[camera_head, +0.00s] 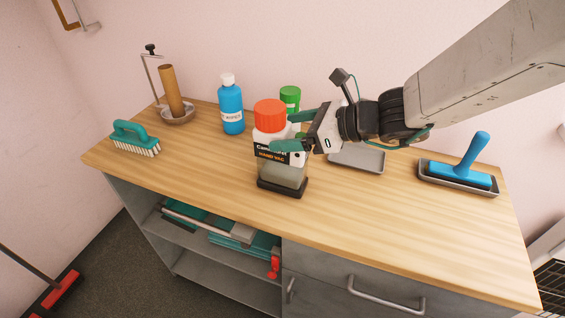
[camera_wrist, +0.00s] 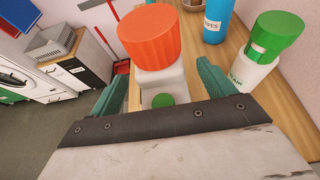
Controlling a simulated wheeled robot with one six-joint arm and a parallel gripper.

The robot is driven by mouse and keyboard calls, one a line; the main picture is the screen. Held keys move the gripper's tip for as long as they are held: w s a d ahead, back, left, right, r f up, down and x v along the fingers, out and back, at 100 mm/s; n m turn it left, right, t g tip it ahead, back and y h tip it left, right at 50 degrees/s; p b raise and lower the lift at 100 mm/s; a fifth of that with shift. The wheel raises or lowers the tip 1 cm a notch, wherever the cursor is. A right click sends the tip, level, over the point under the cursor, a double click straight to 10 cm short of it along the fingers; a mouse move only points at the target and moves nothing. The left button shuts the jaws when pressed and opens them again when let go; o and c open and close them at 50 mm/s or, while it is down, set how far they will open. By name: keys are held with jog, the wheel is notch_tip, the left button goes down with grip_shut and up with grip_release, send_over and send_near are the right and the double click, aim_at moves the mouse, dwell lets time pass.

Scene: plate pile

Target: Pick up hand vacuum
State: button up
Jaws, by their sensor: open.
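The hand vacuum (camera_head: 283,160) stands upright on the wooden counter, with an orange-red cap, a white body, a black label reading HAND VAC and a dark base. My gripper (camera_head: 280,132) is open at its upper body, with one green finger on the near side and one on the far side. In the wrist view, the vacuum's orange top (camera_wrist: 150,38) and white body lie between the two green fingers of my gripper (camera_wrist: 162,88). I cannot tell whether the fingers touch it.
A blue bottle (camera_head: 231,108) stands left of the vacuum, and a green-capped bottle (camera_head: 290,97) close behind it. A teal brush (camera_head: 134,138) and a paper roll holder (camera_head: 176,116) are at the left.

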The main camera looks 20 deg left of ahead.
jog(key=shift+x, duration=1.15)
grip_shut()
jog(key=shift+r, duration=0.1)
